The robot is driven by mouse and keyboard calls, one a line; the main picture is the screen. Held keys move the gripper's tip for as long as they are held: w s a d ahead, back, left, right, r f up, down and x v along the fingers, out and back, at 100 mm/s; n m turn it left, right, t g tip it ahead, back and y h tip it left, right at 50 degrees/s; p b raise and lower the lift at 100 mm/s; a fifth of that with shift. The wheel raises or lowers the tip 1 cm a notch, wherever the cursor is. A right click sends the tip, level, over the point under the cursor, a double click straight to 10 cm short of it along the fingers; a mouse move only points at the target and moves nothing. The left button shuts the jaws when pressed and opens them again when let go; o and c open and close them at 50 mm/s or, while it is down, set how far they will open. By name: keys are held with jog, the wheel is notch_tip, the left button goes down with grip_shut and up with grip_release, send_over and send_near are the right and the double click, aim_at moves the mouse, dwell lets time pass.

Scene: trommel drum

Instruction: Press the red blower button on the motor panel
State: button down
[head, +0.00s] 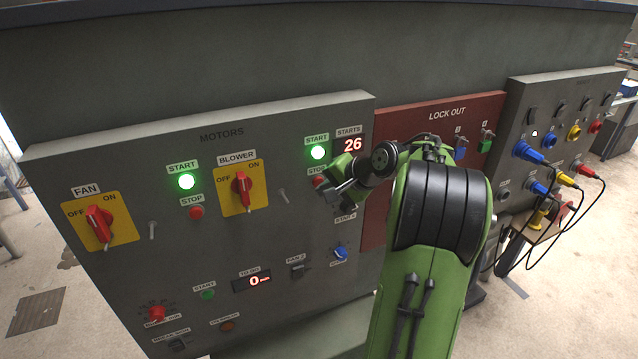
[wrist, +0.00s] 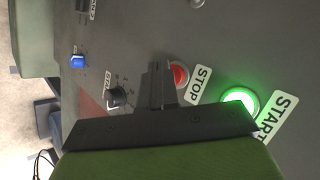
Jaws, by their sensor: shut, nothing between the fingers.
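The grey motor panel (head: 130,190) faces me, with a yellow-plated blower switch (head: 241,187). To the right of that switch is a red STOP button (head: 318,181), partly covered by my gripper (head: 333,196). Above it a green START button (head: 317,152) is lit. In the wrist view the red button (wrist: 180,75) shows just right of my gripper's closed fingers (wrist: 158,85), beside its STOP label. The fingers are shut and empty, close to the panel. I cannot tell whether they touch the panel or button.
Another red STOP button (head: 196,212) and lit START button (head: 186,181) sit beside the fan switch (head: 99,224). A blue knob (head: 340,253) is below my gripper. A red lock-out panel (head: 440,125) and a cable panel (head: 560,130) stand to the right.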

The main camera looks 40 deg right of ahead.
jog(key=shift+w+d+p, duration=0.1)
jog(key=shift+w+p, duration=0.2)
jog(key=shift+w, duration=0.1)
jog(key=shift+s, duration=0.1)
dwell(0.5)
jog(key=shift+s+a, duration=0.25)
jog(key=shift+s, duration=0.5)
jog(key=shift+b, duration=0.3)
jog(key=s, duration=0.2)
jog(key=s+a+b, duration=0.1)
jog(key=s, duration=0.1)
jog(key=shift+s+a, duration=0.2)
jog(key=shift+s, duration=0.2)
